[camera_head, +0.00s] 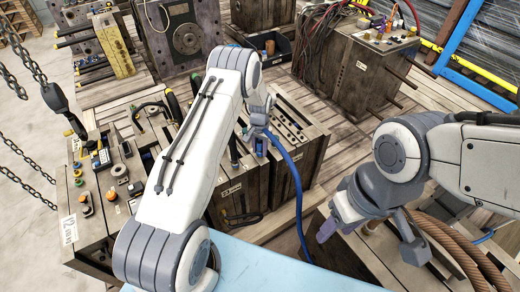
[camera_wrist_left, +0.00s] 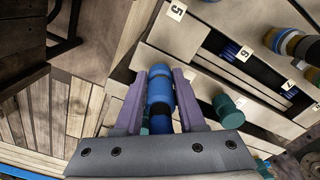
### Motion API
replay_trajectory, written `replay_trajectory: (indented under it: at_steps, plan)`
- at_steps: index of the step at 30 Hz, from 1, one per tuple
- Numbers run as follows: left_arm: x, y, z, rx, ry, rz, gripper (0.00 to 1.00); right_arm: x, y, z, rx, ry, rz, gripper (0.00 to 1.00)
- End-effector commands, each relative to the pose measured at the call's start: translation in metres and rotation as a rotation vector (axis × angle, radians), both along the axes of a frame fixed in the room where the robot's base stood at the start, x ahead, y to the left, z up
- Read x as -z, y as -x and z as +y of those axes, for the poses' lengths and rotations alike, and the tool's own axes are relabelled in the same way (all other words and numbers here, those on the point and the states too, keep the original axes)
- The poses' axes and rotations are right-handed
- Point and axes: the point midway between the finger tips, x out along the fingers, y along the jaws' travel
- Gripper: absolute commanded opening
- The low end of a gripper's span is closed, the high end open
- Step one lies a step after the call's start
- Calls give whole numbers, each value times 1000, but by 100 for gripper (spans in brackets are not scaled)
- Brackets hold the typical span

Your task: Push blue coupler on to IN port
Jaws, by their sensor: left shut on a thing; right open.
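My left gripper (camera_head: 262,142) is shut on the blue coupler (camera_wrist_left: 160,90), with a purple-grey finger on each side of it in the left wrist view (camera_wrist_left: 161,72). A blue hose (camera_head: 297,190) hangs from the left gripper in the head view. The gripper is beside the wooden-looking mould block (camera_head: 300,118). In the wrist view the coupler's far end is near the block's edge; I cannot tell whether it touches a port. No IN marking is readable. My right gripper (camera_head: 371,240) is open and empty at the lower right.
Number tags (camera_wrist_left: 177,11) and a teal fitting (camera_wrist_left: 228,111) show on the block in the wrist view. A cluttered block (camera_head: 95,185) stands left, a hose-draped block (camera_head: 355,70) back right. A brown coiled rope (camera_head: 455,250) lies near my right gripper. Chains (camera_head: 25,160) hang left.

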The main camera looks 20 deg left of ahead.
Motion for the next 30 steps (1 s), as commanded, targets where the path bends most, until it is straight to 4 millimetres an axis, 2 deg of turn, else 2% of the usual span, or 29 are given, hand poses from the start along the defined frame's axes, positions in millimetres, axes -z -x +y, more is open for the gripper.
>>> replay_trajectory:
  at_steps: [10,11,13,14,24,26,30]
  plan:
    - [1,0,0,0,0,-1,0,2,0,0,0,0,0,50]
    - [1,0,0,0,0,-1,43,2,0,0,0,0,0,50]
    - [1,0,0,0,0,-1,70,2,0,0,0,0,0,50]
    - [1,0,0,0,0,-1,74,2,0,0,0,0,0,50]
    - [-1,0,0,0,0,0,74,2,0,0,0,0,0,50]
    - [-7,-1,0,0,0,-1,74,2,0,0,0,0,0,50]
    - [-30,-1,0,0,-1,-4,74,2,0,0,0,0,0,50]
